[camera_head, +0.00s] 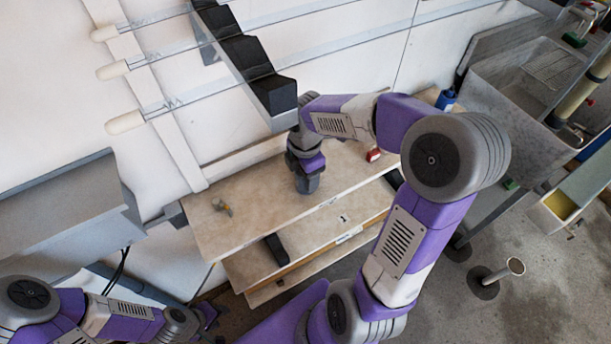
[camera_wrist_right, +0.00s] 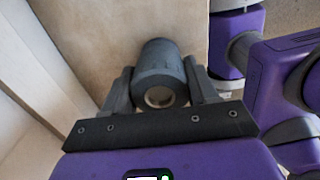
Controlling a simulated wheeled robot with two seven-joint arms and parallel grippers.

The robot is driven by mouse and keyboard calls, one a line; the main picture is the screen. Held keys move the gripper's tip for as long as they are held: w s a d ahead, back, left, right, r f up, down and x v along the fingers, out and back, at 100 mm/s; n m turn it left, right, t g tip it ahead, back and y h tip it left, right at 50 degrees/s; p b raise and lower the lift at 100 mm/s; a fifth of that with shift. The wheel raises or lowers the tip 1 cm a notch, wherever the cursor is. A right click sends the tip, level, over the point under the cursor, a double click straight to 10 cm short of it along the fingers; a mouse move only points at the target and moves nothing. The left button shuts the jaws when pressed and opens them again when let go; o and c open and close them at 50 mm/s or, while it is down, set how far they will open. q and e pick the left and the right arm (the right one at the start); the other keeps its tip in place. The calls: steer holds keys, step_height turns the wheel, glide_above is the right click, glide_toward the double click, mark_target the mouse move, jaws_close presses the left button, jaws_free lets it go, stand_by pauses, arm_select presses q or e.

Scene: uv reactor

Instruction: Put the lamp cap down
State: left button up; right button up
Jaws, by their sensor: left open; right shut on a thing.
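The lamp cap (camera_wrist_right: 158,62) is a dark grey cylinder with a round hollow end that faces the right wrist camera. My right gripper (camera_wrist_right: 161,96) is shut on it, one finger on each side. The cap is hard to tell apart from the grey fingers there. I cannot tell whether the cap touches the worktop. My left gripper (camera_head: 208,318) is open, low at the left, away from the worktop.
A small brass-coloured fitting (camera_head: 222,207) lies on the worktop's left part, and a red object (camera_head: 373,155) is at its right back. The worktop between the fitting and my right gripper is bare. Glass tubes with white ends (camera_head: 125,122) and a dark rail (camera_head: 245,60) are above.

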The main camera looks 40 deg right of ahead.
steer(key=o, duration=1.3)
step_height(320, 180, up, 8)
steer(key=p, duration=0.3)
steer(key=shift+f+p, duration=0.15)
steer(key=shift+p, duration=0.15)
steer(key=shift+f, duration=0.1)
